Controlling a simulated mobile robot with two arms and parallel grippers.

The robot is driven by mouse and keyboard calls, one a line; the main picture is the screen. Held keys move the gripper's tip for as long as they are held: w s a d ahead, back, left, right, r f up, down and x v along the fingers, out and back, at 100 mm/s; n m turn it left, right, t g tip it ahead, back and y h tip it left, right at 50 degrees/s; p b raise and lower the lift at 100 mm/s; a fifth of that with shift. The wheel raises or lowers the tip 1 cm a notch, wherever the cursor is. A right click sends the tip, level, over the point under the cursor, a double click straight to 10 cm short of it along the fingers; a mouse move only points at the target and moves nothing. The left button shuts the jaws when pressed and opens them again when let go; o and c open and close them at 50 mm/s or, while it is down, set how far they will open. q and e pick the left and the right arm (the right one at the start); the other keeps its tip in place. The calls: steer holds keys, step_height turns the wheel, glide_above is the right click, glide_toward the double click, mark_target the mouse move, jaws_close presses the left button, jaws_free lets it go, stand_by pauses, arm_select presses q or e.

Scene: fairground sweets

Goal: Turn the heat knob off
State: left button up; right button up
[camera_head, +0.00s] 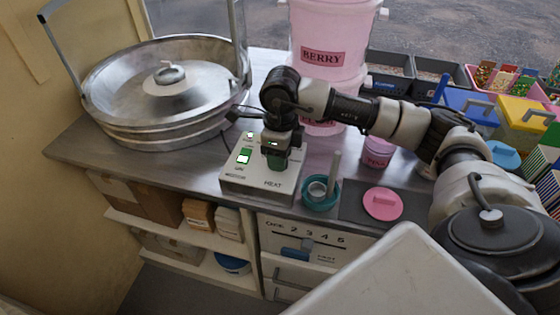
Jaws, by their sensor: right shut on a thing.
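The pale heat control box (236,180) stands on the metal counter, in front of the candy floss pan and marked HEAT at its lower right. Green lit indicators (244,156) show on its left side. My right gripper (278,157) comes down over the right part of the box, above the HEAT label. It is shut on the heat knob, which the gripper mostly hides, so the knob's angle cannot be read. My left gripper is not in view.
A large round metal pan (120,128) stands at the back left. A pink BERRY tub (310,30) stands behind my right arm. A teal ring-shaped holder (320,200) sits close right of the box, with a pink lid (382,203) beyond it.

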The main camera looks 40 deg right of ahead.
steer(key=shift+n+b, duration=0.75)
steer(key=shift+n, duration=0.55)
steer(key=o, duration=0.9)
steer(key=r, duration=1.1)
steer(key=shift+w+d, duration=0.15)
steer(key=shift+w, duration=0.1)
steer(key=shift+f, duration=0.1)
